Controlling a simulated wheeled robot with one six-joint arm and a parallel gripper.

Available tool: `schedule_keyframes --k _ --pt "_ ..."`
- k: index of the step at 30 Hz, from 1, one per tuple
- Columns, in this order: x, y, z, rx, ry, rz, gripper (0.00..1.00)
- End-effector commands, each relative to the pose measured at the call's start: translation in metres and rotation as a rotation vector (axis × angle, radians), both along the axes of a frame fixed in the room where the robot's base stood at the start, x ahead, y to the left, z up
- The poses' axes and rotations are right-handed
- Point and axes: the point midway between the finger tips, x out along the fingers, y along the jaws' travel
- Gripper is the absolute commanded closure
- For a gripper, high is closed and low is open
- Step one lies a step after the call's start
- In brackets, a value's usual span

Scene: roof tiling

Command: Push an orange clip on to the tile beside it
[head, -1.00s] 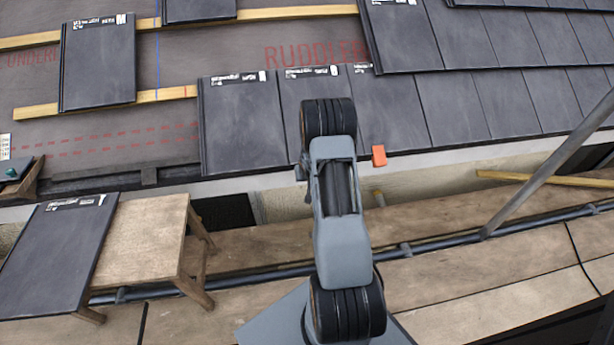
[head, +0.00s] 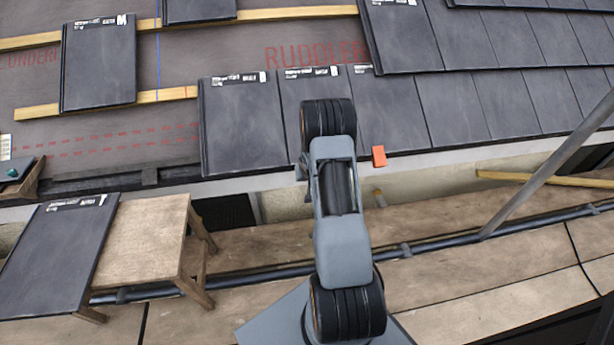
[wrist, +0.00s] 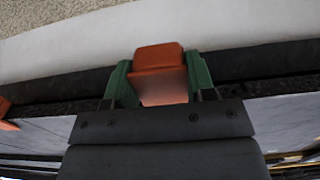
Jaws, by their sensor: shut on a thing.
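My gripper (wrist: 160,78) shows in the wrist view with its green fingers on either side of an orange clip (wrist: 158,58). It is shut on this clip, at the dark lower edge of the tiles. Grey tile faces show to the left (wrist: 58,132) and right (wrist: 285,110) of the gripper. I cannot tell how far the clip sits on the tile. In the head view my arm hides the gripper and the held clip. A second orange clip (head: 378,156) sits at the eaves edge, just right of my arm; an orange piece (wrist: 6,115) also shows at the wrist view's left edge.
Dark tiles (head: 242,125) line the eaves, with more courses up to the right. A loose tile (head: 55,245) lies on a wooden stand (head: 140,240) at lower left. A grey pole (head: 545,170) slants at right, and a dark rail (head: 450,242) runs along the planks.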

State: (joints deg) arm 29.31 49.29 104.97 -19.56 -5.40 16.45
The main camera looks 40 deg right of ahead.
Motion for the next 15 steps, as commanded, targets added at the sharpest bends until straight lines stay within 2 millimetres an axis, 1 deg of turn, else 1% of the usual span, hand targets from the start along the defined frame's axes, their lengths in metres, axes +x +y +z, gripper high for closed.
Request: schedule_keyframes --k 1,15 --pt "0.0023 -0.0011 0.0031 -0.003 -0.006 0.0 0.93" --pt "0.0051 -0.0024 0.0046 -0.002 -0.006 0.001 0.93"
